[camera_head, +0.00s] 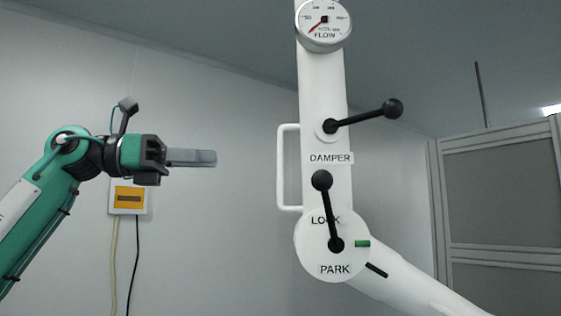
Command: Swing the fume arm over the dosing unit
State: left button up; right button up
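The white fume arm (324,88) stands upright right of the middle, with a lower tube (420,290) running down to the right from its round joint. A white handle (281,168) is on its left side. The black lock lever (328,212) points up, slightly left, from the joint, over the LOCK label and above PARK. The black damper lever (362,115) points right and slightly up. My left gripper (215,158) points right, apart from the handle, with nothing seen in it. Its fingers overlap side-on, so their gap is hidden. My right gripper and the dosing unit are not in view.
A flow gauge (323,24) tops the fume arm, its red needle toward the lower left. A wall box with an orange panel (129,197) and hanging cables is behind my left arm. A grey framed panel (500,190) stands at right. Open space separates my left gripper and the handle.

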pick_arm(q)
jog(key=p, duration=0.4)
send_over(280, 200)
jog(key=shift+w+a, duration=0.25)
jog(key=shift+d, duration=0.3)
jog(key=shift+c, duration=0.5)
grip_shut()
